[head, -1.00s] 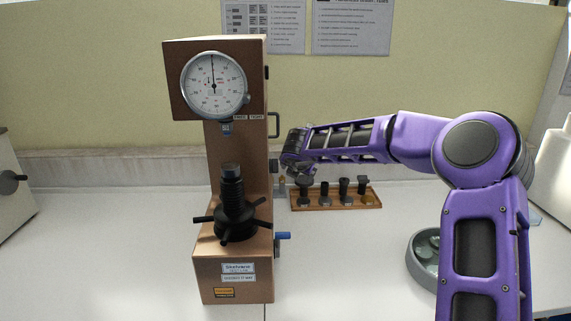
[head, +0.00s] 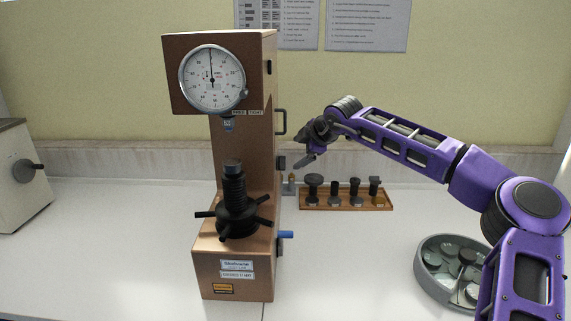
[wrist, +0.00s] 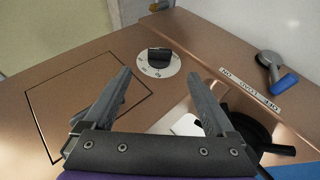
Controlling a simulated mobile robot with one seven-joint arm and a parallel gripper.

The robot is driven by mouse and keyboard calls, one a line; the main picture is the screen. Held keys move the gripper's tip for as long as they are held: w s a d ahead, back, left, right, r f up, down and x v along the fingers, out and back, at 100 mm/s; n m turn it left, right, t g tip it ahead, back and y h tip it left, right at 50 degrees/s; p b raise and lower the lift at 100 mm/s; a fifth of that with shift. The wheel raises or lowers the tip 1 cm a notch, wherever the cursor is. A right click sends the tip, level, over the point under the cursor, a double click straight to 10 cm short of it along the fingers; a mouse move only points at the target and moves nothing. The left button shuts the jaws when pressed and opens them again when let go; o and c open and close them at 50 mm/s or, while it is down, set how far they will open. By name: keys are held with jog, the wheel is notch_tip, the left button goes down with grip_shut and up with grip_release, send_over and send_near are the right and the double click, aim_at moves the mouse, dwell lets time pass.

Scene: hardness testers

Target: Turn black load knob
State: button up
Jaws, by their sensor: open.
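The black load knob (wrist: 159,56) sits on a round white dial on the brown side panel of the hardness tester (head: 244,160). In the head view the knob (head: 281,162) is a small dark bump on the tester's right side. My gripper (wrist: 160,75) is open and empty, its two grey fingers pointing toward the panel. In the wrist view the knob lies between and just beyond the fingertips, apart from both. In the head view my gripper (head: 306,158) is just right of the tester, at about the knob's height.
A lever with a blue grip (head: 286,235) sticks out low on the tester's right side; it also shows in the wrist view (wrist: 284,83). A wooden rack (head: 347,206) of dark anvils stands behind. A round grey tray (head: 425,270) lies at right. The front bench is clear.

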aim_at(284, 163)
jog(key=x, duration=1.1)
jog(key=c, duration=1.4)
